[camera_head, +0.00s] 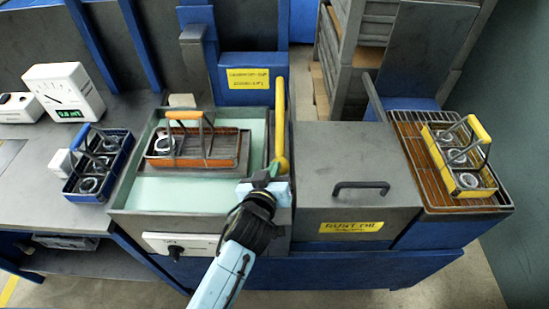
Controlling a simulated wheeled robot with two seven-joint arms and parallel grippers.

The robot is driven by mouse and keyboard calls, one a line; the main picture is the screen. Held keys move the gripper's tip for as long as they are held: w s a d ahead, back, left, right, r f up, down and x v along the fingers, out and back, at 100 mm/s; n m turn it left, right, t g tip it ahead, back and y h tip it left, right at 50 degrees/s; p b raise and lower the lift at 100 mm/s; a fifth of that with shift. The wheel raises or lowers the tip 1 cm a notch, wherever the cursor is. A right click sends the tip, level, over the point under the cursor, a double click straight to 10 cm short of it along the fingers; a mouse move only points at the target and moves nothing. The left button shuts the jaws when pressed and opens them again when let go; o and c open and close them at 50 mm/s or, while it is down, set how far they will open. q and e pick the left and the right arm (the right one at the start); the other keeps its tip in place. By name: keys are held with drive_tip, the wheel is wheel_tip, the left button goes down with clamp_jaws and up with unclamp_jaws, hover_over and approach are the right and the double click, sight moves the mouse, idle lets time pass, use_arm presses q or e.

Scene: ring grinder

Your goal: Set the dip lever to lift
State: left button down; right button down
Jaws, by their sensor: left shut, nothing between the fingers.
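The dip lever (280,115) is a long yellow bar at the right edge of the wash tank (155,193). Its upper end points to the back, and its rounded lower end is near my gripper. My left gripper (268,173) is shut and empty, just in front of and to the left of that lower end. I cannot tell whether they touch. My right gripper is not in view.
A grey lidded box (345,160) with a black handle and yellow label stands right of the lever. A yellow basket (452,165) with rings sits on a rack at far right. A blue basket (97,165) and a white meter (63,92) stand on the left bench.

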use_arm(q)
drive_tip(key=shift+s+a+f, duration=0.1)
drive_tip(key=shift+s+f, duration=0.1)
drive_tip(key=shift+f, duration=0.45)
drive_tip(key=shift+r+p, duration=0.2)
drive_tip(key=shift+p, duration=0.1)
drive_tip(key=s+a+r+p, duration=0.2)
drive_tip(key=s+r, duration=0.4)
drive_tip(key=s, duration=0.5)
drive_tip(key=shift+a+r+p, duration=0.15)
drive_tip(key=shift+r+p, duration=0.15)
drive_tip(key=shift+p, duration=0.35)
drive_tip(key=shift+s, duration=0.1)
